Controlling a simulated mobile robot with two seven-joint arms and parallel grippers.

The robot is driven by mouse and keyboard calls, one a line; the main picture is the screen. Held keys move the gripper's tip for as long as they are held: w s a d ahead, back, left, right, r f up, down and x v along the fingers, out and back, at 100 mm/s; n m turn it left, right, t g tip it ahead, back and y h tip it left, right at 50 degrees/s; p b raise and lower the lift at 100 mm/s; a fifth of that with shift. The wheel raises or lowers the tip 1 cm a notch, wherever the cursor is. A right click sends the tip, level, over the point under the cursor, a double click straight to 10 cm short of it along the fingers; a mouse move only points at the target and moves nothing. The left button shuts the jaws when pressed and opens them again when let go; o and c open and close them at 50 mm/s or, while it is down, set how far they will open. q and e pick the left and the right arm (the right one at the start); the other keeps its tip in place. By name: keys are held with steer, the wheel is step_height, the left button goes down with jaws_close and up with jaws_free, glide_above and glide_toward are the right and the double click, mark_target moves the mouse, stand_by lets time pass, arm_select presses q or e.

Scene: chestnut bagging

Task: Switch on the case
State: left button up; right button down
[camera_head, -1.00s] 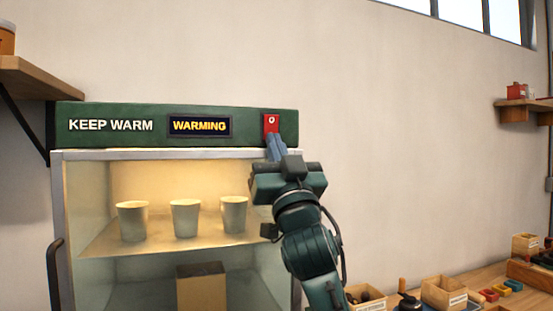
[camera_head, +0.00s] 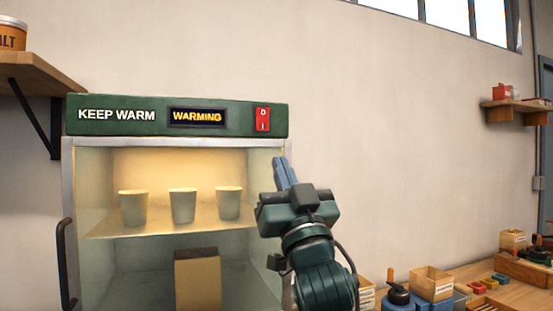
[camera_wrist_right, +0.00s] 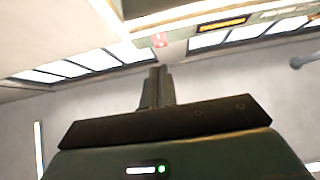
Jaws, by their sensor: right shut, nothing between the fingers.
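The warming case (camera_head: 68,170) has a green top panel reading KEEP WARM. Its display (camera_head: 197,117) is lit and reads WARMING, and warm light fills the upper shelf. The fingers also show in the right wrist view (camera_wrist_right: 155,87). My left gripper is not in view.
Several pale cups, including one at the left (camera_head: 133,208), stand on the case's upper shelf; a box (camera_head: 197,281) stands below. A door handle (camera_head: 66,265) is at the left. A wall shelf (camera_head: 35,72) is upper left. A workbench with wooden boxes (camera_head: 432,284) is lower right.

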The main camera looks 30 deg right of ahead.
steer(key=v, duration=0.3)
steer(key=shift+b, duration=0.3)
stand_by(0.3)
